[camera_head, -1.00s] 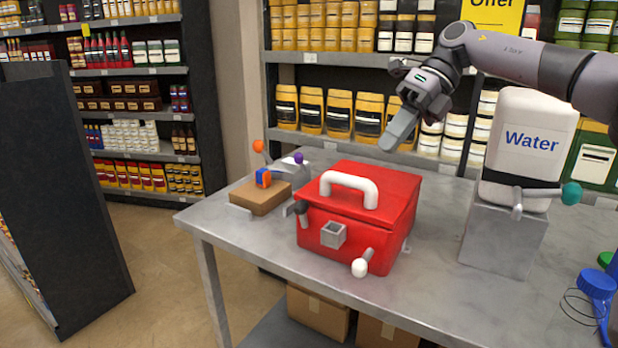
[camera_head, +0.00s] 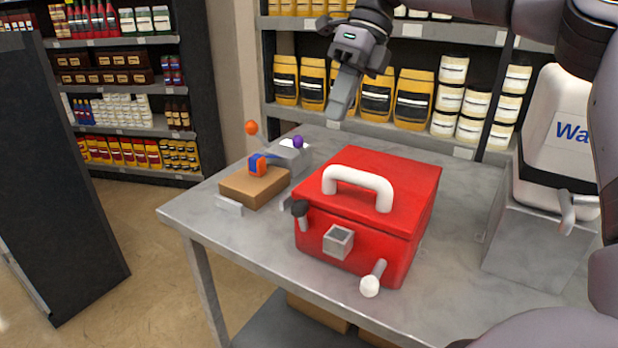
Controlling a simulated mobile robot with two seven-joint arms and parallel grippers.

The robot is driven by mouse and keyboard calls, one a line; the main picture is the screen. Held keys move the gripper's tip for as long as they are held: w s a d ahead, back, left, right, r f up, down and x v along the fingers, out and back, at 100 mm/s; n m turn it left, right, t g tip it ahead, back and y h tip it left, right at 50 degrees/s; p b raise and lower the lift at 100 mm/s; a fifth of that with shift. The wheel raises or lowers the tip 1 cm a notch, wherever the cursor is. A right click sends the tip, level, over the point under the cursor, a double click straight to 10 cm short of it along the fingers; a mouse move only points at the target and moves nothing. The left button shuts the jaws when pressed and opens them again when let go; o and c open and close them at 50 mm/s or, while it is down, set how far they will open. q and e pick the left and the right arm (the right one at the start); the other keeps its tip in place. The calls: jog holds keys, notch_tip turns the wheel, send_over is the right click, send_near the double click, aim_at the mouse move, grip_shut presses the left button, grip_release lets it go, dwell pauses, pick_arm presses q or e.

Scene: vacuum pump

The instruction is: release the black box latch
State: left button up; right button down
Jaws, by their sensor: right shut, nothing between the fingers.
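A red box (camera_head: 365,220) with a white handle (camera_head: 357,184) on its lid stands on the grey table. A black-knobbed latch (camera_head: 300,210) sits at the left of its front face, and a white-knobbed lever (camera_head: 371,282) at the right. A square grey fitting (camera_head: 338,242) is between them. The lid looks closed. My right gripper (camera_head: 338,105) points down above the table, behind and left of the handle. Its fingers are together and empty, touching nothing. My left gripper is not in view.
A brown block (camera_head: 254,187) with a blue and orange piece (camera_head: 258,165) lies left of the box. Behind it is a grey device with orange (camera_head: 251,127) and purple (camera_head: 298,141) knobs. A white water container (camera_head: 556,140) on a grey stand (camera_head: 535,237) is at the right. Stocked shelves line the back.

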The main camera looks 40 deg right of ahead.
aim_at(303, 201)
jog(key=shift+s, duration=0.1)
jog(key=x, duration=1.4)
jog(key=shift+a, duration=0.1)
dwell(0.3)
